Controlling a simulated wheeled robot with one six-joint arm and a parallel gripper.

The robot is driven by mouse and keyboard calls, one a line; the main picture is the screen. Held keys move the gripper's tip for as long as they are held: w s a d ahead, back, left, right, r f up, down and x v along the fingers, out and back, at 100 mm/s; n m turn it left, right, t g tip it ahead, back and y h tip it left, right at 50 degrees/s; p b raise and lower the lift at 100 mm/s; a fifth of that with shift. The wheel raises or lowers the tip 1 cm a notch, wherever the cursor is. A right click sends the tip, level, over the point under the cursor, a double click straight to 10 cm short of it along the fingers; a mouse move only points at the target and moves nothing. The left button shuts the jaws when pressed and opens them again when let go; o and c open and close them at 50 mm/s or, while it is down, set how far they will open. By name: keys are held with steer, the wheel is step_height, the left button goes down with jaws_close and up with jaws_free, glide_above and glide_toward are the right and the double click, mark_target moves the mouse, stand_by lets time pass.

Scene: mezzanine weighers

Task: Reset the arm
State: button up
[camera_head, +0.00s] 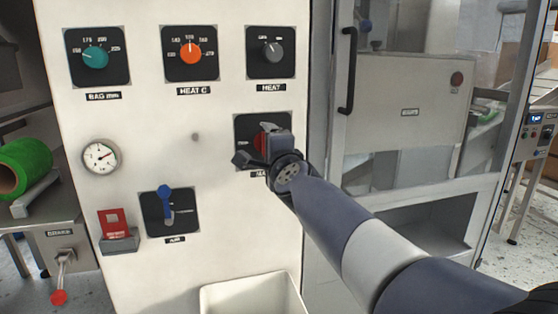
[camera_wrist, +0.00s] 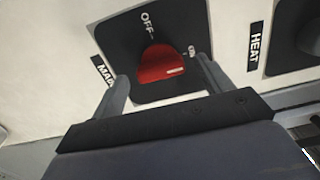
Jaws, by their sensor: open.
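My gripper (camera_wrist: 163,92) is open in the wrist view, with one finger on each side of a red rotary switch handle (camera_wrist: 160,64). The handle sits on a dark plate (camera_wrist: 115,35) with an OFF mark, and a label beginning "MA" is beside it. I cannot tell whether the fingers touch the handle. In the head view my gripper (camera_head: 262,147) is in front of the same red handle and hides most of it. My arm reaches in from the lower right.
The white panel also carries a teal knob (camera_head: 95,57), an orange knob (camera_head: 190,52), a grey knob (camera_head: 271,50), a gauge (camera_head: 100,157), a blue lever (camera_head: 166,205) and a red-flapped box (camera_head: 115,226). A white bin (camera_head: 250,297) stands below. A glazed cabinet door with a black handle (camera_head: 349,70) is at right.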

steer(key=shift+w, duration=0.3)
steer(key=p+v, duration=0.1)
steer(key=v, duration=1)
steer(key=w+a+n+p, duration=0.1)
steer(key=w+a+n, duration=0.2)
steer(key=w+n, duration=0.7)
steer(key=shift+w+n, duration=0.3)
steer(key=shift+n, duration=3.8)
steer(key=shift+s+a, duration=0.1)
steer(key=shift+s, duration=0.05)
